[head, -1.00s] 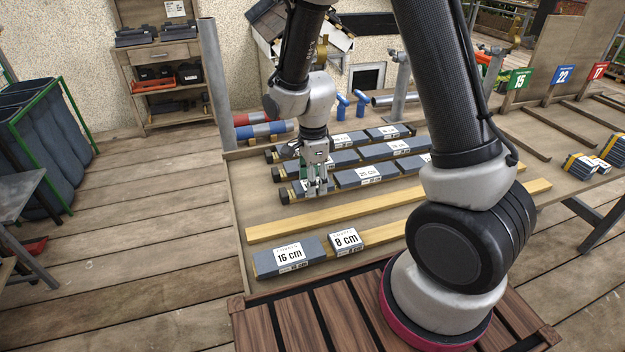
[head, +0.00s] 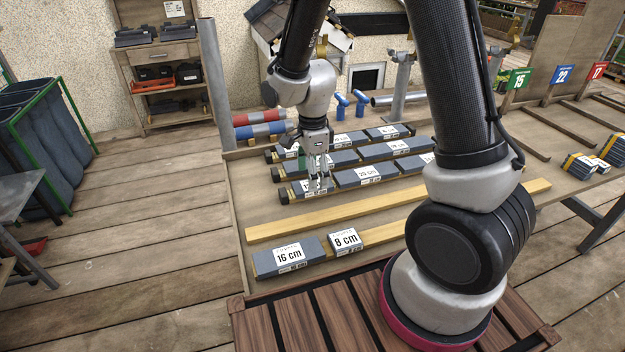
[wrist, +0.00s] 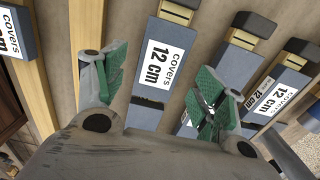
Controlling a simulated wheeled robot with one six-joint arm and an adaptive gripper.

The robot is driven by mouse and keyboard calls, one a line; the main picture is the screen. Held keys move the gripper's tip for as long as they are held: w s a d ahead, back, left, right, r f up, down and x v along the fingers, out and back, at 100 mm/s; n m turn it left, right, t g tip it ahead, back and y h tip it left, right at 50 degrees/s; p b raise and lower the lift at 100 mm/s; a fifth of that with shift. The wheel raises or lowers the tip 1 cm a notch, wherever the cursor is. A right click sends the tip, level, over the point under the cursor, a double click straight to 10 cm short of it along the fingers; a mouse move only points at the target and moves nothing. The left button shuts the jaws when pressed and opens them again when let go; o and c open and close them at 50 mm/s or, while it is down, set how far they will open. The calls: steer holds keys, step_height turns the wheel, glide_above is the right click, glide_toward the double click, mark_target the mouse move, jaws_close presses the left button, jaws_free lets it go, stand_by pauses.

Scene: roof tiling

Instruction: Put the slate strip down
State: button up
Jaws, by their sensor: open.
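My gripper (head: 318,186) is open over the left part of the front row of slate strips. Its green-padded fingers (wrist: 162,66) stand apart in the wrist view. Between them in that view lies a blue-grey slate strip (wrist: 147,89) with a white "covers 12 cm" label, lying in the row. In the head view this strip (head: 297,193) is partly hidden behind my fingers. Neither finger visibly grips it. Further "12 cm" strips (wrist: 285,85) show at the right in the wrist view.
A 29 cm strip (head: 360,177) lies to the right in the front row. A bare wooden batten (head: 400,210) runs in front. Loose 16 cm (head: 287,257) and 8 cm (head: 345,241) strips lie at the near edge. More rows lie behind.

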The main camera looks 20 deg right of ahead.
step_height(320, 180, up, 10)
steer(key=s+d+r+n+t, duration=0.2)
steer(key=s+d+r+n, duration=0.45)
steer(key=d+r, duration=0.2)
steer(key=s+d+r+n+t, duration=0.1)
steer(key=s+d+r+n, duration=0.2)
steer(key=s+n, duration=0.2)
steer(key=s+d+r+n+t, duration=0.1)
steer(key=s+d+r+n, duration=0.2)
steer(key=s+n, duration=0.3)
steer(key=shift+s+d, duration=0.2)
steer(key=shift+s, duration=0.6)
steer(key=shift+r+n, duration=0.1)
steer(key=shift+n, duration=0.15)
